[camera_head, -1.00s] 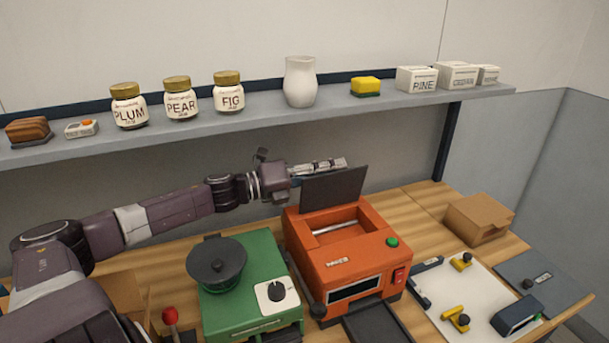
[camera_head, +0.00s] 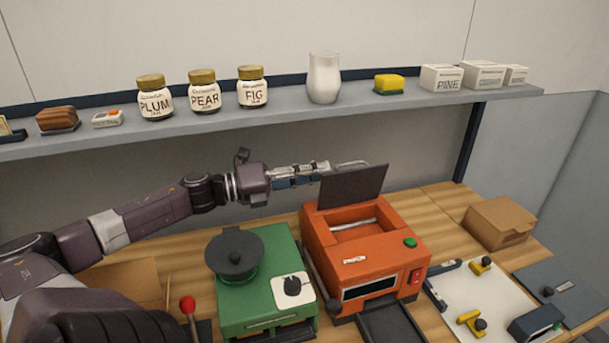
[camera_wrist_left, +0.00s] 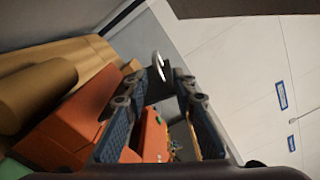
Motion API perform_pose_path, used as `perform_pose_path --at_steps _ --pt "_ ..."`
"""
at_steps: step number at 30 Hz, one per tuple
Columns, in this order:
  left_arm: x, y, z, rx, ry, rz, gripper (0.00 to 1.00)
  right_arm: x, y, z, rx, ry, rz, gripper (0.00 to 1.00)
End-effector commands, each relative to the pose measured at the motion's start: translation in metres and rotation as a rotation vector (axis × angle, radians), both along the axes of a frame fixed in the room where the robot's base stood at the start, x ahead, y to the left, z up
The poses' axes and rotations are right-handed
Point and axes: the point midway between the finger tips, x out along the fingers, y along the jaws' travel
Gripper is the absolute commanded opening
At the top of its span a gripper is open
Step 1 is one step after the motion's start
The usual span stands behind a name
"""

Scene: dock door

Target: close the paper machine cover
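The orange paper machine (camera_head: 325,238) stands on the wooden bench, with its dark cover (camera_head: 355,190) raised at the back and the top bay open. A thin pale handle (camera_head: 352,163) shows at the cover's top edge. My left gripper (camera_head: 322,171) is level with the cover's top left corner, pointing right along that edge. In the left wrist view its two blue-padded fingers (camera_wrist_left: 160,98) are apart, with the pale handle (camera_wrist_left: 158,66) and part of the dark cover (camera_wrist_left: 156,86) seen beyond and between them. I cannot tell if they touch. My right gripper is not in view.
A green machine (camera_head: 255,300) with a black-lidded pot (camera_head: 234,254) stands left of the orange machine. A white board (camera_head: 478,300) and a cardboard box (camera_head: 500,222) are right. A shelf (camera_head: 280,116) with jars runs above the arm.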

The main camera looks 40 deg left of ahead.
Motion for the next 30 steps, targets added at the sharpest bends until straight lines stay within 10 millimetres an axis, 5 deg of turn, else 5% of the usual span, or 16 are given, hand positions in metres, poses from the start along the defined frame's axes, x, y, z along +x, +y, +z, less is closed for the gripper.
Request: perform_pose_path --at_steps 9,30 --pt "-0.022 0.012 0.0 0.0 0.001 0.001 0.24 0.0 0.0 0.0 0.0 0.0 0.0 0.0" --pt "-0.023 0.012 0.0 0.0 0.0 -0.001 0.24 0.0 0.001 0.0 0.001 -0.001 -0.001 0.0"
